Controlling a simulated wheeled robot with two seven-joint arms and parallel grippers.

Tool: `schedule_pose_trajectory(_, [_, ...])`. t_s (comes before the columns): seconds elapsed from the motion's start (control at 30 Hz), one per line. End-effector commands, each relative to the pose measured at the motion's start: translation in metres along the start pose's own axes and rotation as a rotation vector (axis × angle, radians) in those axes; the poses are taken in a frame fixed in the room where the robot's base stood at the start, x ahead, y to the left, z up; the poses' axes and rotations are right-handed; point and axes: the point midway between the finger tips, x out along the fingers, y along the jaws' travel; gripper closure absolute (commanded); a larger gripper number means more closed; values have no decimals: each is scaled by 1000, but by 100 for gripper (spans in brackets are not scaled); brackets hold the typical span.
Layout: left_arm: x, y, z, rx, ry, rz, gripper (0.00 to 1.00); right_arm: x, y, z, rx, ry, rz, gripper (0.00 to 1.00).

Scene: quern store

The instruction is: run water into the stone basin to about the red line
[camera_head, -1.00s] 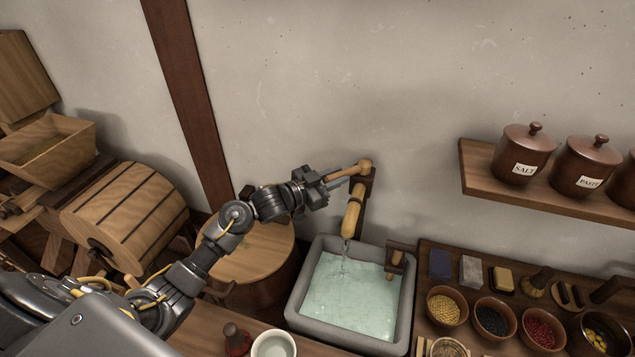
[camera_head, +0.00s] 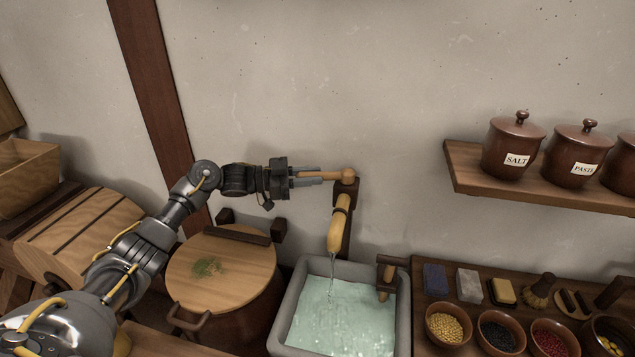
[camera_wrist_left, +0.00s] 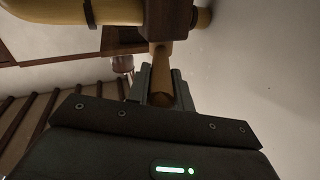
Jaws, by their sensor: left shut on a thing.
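The grey stone basin (camera_head: 402,325) stands at the lower middle of the head view. Pale green water (camera_head: 340,322) covers its inside; I cannot make out a red line. A yellow spout (camera_head: 339,225) on a dark wooden post points down over it, and a thin water stream (camera_head: 332,275) falls into the basin. My left gripper (camera_head: 312,176) is shut on the wooden tap handle (camera_head: 335,174), which lies about level, left of its round knob. In the left wrist view the handle (camera_wrist_left: 161,78) sits between the fingers. My right gripper is out of view.
A round lidded wooden tub (camera_head: 225,275) stands left of the basin. A tray (camera_head: 420,290) with blocks, brushes and bowls lies to its right. A wall shelf (camera_head: 465,170) holds lidded jars, one labelled SALT (camera_head: 513,148). The wall above the tap is bare.

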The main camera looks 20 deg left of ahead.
Motion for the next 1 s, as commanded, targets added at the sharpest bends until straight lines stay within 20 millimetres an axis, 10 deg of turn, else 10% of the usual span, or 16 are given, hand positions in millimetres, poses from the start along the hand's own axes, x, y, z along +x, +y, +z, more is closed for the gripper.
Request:
schedule_pose_trajectory(0.33, [0,0,-1,2,2,-1,100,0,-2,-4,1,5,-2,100])
schedule_pose_trajectory(0.37, [0,0,-1,2,2,-1,74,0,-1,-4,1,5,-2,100])
schedule_pose_trajectory(0.5, [0,0,-1,1,1,0,56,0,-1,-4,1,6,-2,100])
schedule_pose_trajectory(1.0, [-29,0,4,2,-2,-1,56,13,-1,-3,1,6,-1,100])
